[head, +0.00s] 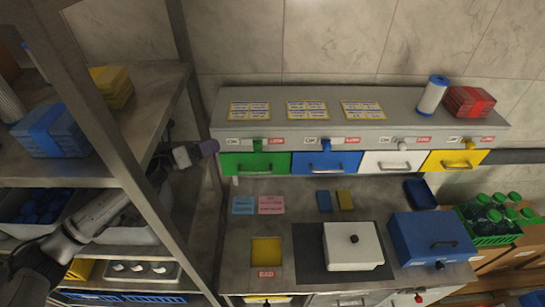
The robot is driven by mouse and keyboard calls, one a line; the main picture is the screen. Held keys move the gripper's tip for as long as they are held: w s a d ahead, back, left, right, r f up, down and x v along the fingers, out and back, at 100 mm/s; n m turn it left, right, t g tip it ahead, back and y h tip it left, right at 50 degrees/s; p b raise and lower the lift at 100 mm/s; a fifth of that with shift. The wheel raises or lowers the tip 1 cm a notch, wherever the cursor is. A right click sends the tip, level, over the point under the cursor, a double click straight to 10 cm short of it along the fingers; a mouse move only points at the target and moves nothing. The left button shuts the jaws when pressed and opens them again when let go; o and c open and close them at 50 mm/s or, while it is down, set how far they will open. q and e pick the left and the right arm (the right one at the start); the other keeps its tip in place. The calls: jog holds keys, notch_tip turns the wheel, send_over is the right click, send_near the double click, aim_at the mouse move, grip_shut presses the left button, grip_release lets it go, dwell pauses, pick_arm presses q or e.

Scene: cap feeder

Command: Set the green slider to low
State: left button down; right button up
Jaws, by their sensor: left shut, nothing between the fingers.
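The green drawer front (258,163) is at the left end of the grey feeder. The lettering is too small to read. My left gripper (209,147) is shut and empty, just left of the feeder's left end, at about the height of the slider and apart from it. My right gripper is not in view.
A metal shelf post (120,160) stands in front of my left arm. Blue (328,163), white (395,162) and yellow (455,160) drawer fronts continue to the right, each with a slider above. A white box (350,245) and a blue box (432,238) stand on the counter below.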

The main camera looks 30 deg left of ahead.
aim_at(254, 148)
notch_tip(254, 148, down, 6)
jog(key=b, duration=0.4)
pick_arm(q)
jog(key=w+d+f+m+g+p, duration=0.1)
jog(key=w+f+m, duration=0.1)
jog(key=m, duration=0.1)
jog(key=w+d+f+m+g+y+p, duration=0.1)
jog(key=w+f+m+p, duration=0.1)
jog(key=w, duration=0.1)
jog(key=w+d+f+m+g+y+p, duration=0.1)
jog(key=w+f+m, duration=0.1)
jog(key=w+m, duration=0.1)
jog(key=shift+w+f+m, duration=0.1)
jog(key=shift+f+m, duration=0.15)
jog(key=shift+m, duration=0.05)
jog(key=shift+p+x, duration=0.5)
jog(key=shift+x, duration=0.4)
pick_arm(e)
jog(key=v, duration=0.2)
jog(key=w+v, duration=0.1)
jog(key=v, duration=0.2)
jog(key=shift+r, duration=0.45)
pick_arm(q)
jog(key=shift+f, duration=0.2)
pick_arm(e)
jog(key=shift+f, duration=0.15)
